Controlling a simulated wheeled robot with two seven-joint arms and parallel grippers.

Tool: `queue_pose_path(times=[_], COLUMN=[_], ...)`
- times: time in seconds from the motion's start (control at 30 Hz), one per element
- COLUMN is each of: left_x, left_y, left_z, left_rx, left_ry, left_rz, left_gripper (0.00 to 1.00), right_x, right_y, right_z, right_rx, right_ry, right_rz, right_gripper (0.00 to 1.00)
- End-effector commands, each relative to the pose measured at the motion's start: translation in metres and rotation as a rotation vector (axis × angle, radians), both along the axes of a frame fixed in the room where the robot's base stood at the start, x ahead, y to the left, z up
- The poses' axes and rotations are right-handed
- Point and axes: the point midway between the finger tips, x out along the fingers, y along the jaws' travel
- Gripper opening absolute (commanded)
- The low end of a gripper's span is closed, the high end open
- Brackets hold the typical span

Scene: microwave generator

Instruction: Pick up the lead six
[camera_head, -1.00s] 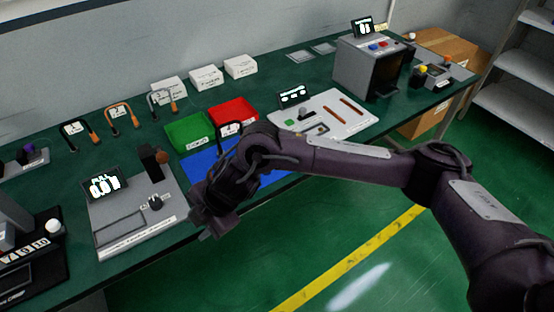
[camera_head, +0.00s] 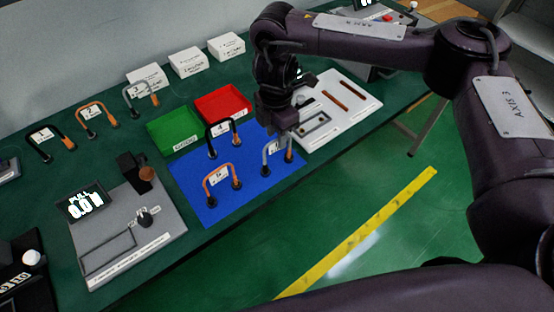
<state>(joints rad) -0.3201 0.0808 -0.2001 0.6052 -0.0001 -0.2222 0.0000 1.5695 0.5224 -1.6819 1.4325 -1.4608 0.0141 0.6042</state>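A grey arched lead (camera_head: 265,158) stands at the right side of the blue mat (camera_head: 255,195); its label is partly covered, so I cannot read its number. An orange lead (camera_head: 208,183) stands at the mat's front left, its small label hard to read. A black lead labelled 4 (camera_head: 209,138) stands behind it. My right gripper (camera_head: 282,140) reaches down at the grey lead's top, overlapping it in the picture. Its fingertips are dark and small, so I cannot tell whether they are open, or touching the lead. My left gripper is not in view.
Green (camera_head: 173,130) and red (camera_head: 223,103) trays stand behind the mat. Leads 1 (camera_head: 42,137), 2 (camera_head: 92,113) and 3 (camera_head: 137,95) stand at the back left. A grey pull tester (camera_head: 160,214) is left, a white board (camera_head: 350,115) right.

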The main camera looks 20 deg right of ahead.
Motion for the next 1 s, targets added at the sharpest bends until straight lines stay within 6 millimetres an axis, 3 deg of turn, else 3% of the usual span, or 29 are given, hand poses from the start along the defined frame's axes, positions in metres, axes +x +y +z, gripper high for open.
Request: queue_pose_path(times=[0.13,0.3,0.43,0.6,0.87,1.0], left_x=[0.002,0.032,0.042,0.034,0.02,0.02], left_y=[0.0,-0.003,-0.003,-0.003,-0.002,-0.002], left_z=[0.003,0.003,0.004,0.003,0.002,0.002], left_rx=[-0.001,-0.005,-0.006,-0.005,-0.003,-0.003], left_ry=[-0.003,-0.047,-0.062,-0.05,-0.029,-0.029], left_rz=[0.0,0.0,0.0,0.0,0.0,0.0], left_gripper=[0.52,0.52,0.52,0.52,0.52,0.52], right_x=[-0.005,-0.004,-0.004,-0.004,-0.004,-0.004], right_y=[-0.003,-0.002,-0.002,-0.002,-0.002,-0.002], right_z=[-0.022,-0.041,-0.044,-0.044,-0.044,-0.043], right_rx=[0.002,0.001,0.001,0.001,0.001,0.001], right_ry=[0.006,0.003,0.0,-0.001,-0.001,-0.001], right_rz=[-0.002,0.0,0.0,0.0,0.001,0.001], right_gripper=[0.35,0.35,0.35,0.35,0.01,0.0])
